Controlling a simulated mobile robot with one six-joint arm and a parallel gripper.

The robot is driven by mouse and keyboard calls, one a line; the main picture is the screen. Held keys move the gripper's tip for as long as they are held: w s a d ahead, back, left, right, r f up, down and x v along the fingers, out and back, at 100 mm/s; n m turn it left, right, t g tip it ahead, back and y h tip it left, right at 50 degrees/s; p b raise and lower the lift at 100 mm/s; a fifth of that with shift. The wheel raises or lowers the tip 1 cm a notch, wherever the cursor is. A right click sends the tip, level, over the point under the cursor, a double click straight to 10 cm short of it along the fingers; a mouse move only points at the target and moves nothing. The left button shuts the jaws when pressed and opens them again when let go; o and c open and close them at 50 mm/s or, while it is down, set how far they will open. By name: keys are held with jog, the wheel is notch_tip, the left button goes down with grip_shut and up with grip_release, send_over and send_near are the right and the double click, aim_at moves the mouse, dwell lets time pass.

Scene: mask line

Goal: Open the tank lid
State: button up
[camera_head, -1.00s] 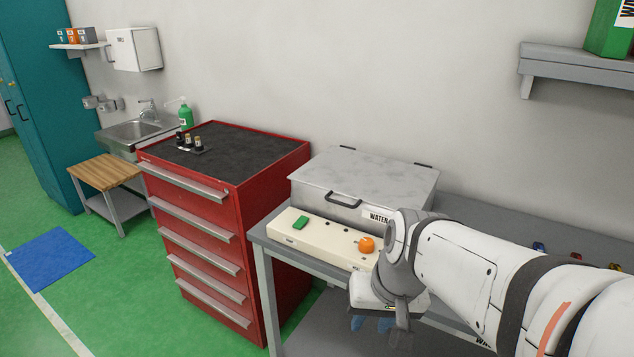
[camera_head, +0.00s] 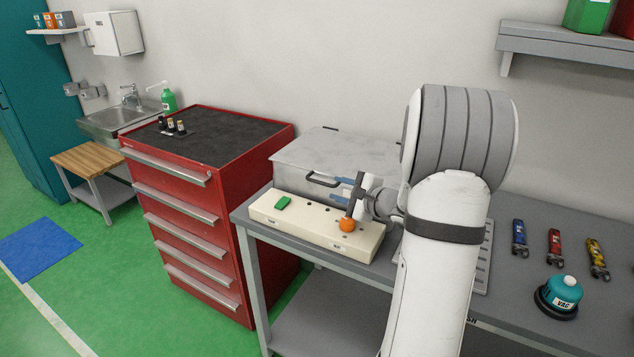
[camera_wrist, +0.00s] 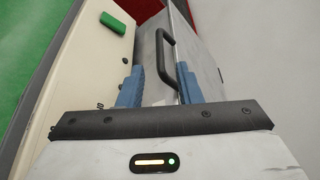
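The grey water tank (camera_head: 295,180) stands on the workbench with its flat lid (camera_head: 325,148) shut. A dark bar handle (camera_head: 322,179) is on the lid's front edge; it also shows in the wrist view (camera_wrist: 165,57). My gripper (camera_head: 341,190) is just right of the handle, pointing left toward it. In the wrist view its two blue fingers (camera_wrist: 158,85) are apart and empty, with the handle ahead between them. The near end of the handle looks close to the fingertips; I cannot tell whether they touch. My arm hides the tank's right part.
A cream control box (camera_head: 310,228) with a green button (camera_head: 283,203) and an orange knob (camera_head: 347,225) lies in front of the tank, close under my gripper. A red tool cabinet (camera_head: 215,235) stands left. Several small tools and a teal canister (camera_head: 562,294) lie right.

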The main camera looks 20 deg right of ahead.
aim_at(323, 183)
jog(key=p+x, duration=0.1)
jog(key=x, duration=0.6)
jog(key=shift+w, duration=0.4)
jog(key=shift+f, duration=0.1)
grip_shut()
